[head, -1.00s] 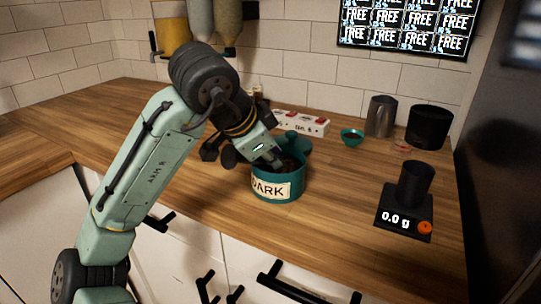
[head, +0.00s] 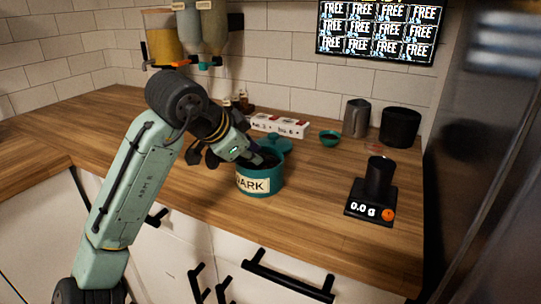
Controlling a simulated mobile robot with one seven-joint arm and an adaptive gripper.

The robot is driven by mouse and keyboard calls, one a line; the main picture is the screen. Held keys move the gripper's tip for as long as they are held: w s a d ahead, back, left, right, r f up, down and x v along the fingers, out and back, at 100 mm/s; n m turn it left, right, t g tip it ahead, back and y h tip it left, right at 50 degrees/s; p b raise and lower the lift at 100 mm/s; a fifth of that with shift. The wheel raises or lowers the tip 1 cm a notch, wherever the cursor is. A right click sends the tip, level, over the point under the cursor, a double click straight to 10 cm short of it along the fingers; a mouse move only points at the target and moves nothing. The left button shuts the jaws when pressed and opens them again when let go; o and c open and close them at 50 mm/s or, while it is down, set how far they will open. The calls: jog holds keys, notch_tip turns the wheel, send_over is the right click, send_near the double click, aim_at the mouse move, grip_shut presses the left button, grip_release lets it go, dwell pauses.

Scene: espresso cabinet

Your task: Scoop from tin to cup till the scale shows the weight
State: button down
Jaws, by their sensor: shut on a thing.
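The teal tin (head: 274,183) with a "DARK" label stands on the wooden counter with dark contents inside. My gripper (head: 260,159) reaches down into its mouth from the upper left. It is shut on the scoop, which is mostly hidden by the fingers and the tin. The black cup (head: 380,178) stands upright on the black scale (head: 358,198), to the right of the tin. The scale's display reads 0.0 g, beside an orange button (head: 389,215).
A teal lid (head: 280,143) lies behind the tin. Further back are a white box strip (head: 279,125), a small teal bowl (head: 329,138), a metal pitcher (head: 356,117) and a black container (head: 400,127). The counter between tin and scale is clear.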

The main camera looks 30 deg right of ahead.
jog(key=shift+w+a+f+b, duration=0.1)
jog(key=shift+w+f+b, duration=0.1)
jog(key=shift+b, duration=0.3)
jog(key=shift+s+a+t+h+b, duration=0.15)
jog(key=shift+a+t+h+b, duration=0.15)
jog(key=shift+h+b, duration=0.85)
jog(key=shift+s+a+r+t+h+b, duration=0.1)
jog(key=shift+a+r+t+h+b, duration=0.15)
jog(key=shift+r+b, duration=0.45)
jog(key=shift+s+a+r+t+h+b, duration=0.15)
jog(key=shift+r+h+b, duration=0.2)
jog(key=shift+b, duration=0.55)
jog(key=shift+a+r+p, duration=0.15)
jog(key=shift+r+p, duration=1.35)
jog(key=shift+r, duration=0.35)
jog(key=shift+w, duration=0.1)
